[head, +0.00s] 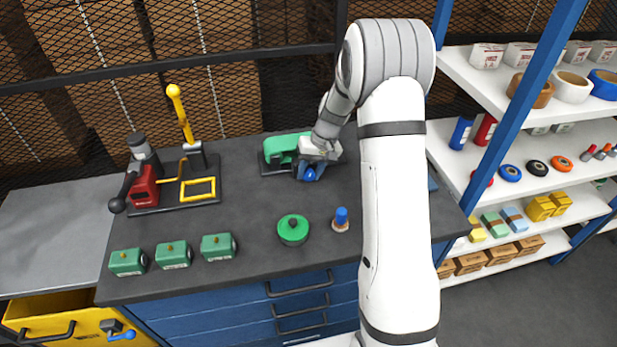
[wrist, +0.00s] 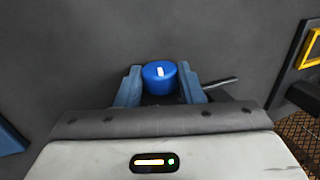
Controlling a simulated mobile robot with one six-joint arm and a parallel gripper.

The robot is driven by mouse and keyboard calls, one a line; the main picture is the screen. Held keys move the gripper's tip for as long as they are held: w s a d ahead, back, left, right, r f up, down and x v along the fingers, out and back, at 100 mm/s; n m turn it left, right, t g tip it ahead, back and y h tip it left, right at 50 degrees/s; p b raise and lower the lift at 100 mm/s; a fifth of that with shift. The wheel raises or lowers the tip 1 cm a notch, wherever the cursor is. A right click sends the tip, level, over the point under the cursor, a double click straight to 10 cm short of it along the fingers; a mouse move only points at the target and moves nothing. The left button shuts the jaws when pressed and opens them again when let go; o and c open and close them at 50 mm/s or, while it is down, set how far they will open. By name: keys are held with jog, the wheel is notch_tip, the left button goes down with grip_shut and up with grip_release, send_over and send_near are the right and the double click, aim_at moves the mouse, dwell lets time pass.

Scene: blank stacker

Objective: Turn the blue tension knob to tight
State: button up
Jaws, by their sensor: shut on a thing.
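The blue tension knob (wrist: 160,76) sits between the two blue fingers of my gripper (wrist: 160,90) in the wrist view, and the gripper is shut on it. A white mark on the knob's top points roughly away from the gripper body. In the head view the knob (head: 309,174) shows low at the front of the green machine (head: 286,147), with my gripper (head: 311,170) around it. My gripper and wrist hide part of the machine. I cannot read any tight or loose marking.
A blue-topped peg (head: 341,219) and a round green container (head: 293,230) stand on the dark bench. Several green blocks (head: 173,254) line its front left. A red device with a yellow lever (head: 179,111) stands at the back left. Mesh runs behind; shelves (head: 520,150) stand right.

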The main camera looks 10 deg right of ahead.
dwell(0.3)
jog(key=o, duration=1)
jog(key=shift+r, duration=0.1)
jog(key=b+v, duration=0.1)
jog(key=v, duration=0.6)
jog(key=shift+d+r, duration=0.25)
jog(key=shift+d, duration=0.05)
